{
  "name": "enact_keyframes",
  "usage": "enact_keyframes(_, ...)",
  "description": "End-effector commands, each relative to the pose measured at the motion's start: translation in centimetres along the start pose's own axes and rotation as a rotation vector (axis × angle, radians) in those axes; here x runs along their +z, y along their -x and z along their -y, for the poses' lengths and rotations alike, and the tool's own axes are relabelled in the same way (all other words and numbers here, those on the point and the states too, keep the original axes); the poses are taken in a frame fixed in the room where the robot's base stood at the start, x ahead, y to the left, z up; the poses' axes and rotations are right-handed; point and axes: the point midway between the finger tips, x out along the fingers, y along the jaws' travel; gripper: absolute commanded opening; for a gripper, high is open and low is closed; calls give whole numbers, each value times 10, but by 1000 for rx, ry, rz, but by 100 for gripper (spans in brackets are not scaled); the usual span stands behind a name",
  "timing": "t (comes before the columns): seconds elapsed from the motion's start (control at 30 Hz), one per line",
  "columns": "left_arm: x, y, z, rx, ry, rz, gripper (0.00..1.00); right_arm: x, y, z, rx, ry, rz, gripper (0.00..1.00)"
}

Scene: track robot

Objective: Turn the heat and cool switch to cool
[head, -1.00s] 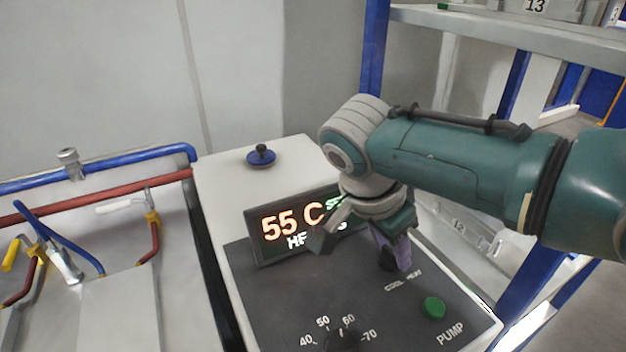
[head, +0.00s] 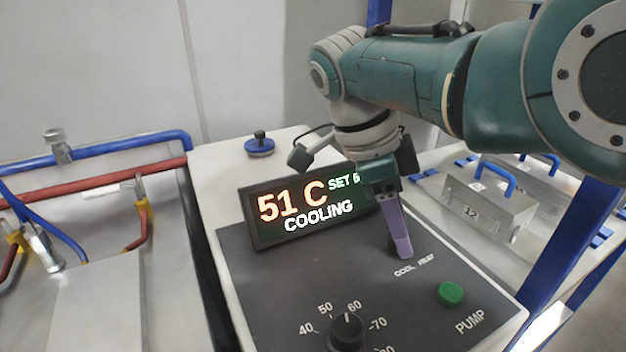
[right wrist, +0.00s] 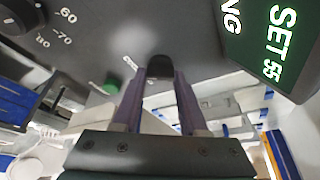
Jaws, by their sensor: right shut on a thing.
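The heat and cool switch is a small black knob (right wrist: 160,66) on the dark control panel (head: 290,290), above the COOL HEAT label (head: 414,265). My right gripper (head: 402,250) points down at it, its purple fingers on either side of the knob in the right wrist view (right wrist: 160,78). It is shut on the knob. In the head view the fingers mostly hide the knob, so its pointing direction is hard to tell. The display (head: 305,212) reads 51 C and COOLING; the right wrist view shows SET 55. My left gripper is not in view.
A green PUMP button (head: 450,293) and a black temperature dial (head: 347,332) are on the same panel. Blue and red pipes (head: 100,185) run at left. A grey box numbered 12 (head: 488,208) stands at right.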

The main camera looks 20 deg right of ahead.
Motion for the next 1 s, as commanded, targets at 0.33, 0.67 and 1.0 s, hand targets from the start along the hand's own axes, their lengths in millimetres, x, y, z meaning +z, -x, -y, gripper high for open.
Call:
enact_keyframes(0.33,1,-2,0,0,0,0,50,-1,0,0,11,-24,-3,0)
enact_keyframes(0.67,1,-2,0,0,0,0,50,-1,0,0,10,-23,-2,57)
enact_keyframes(1.0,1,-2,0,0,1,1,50,0,0,0,8,-21,-1,72)
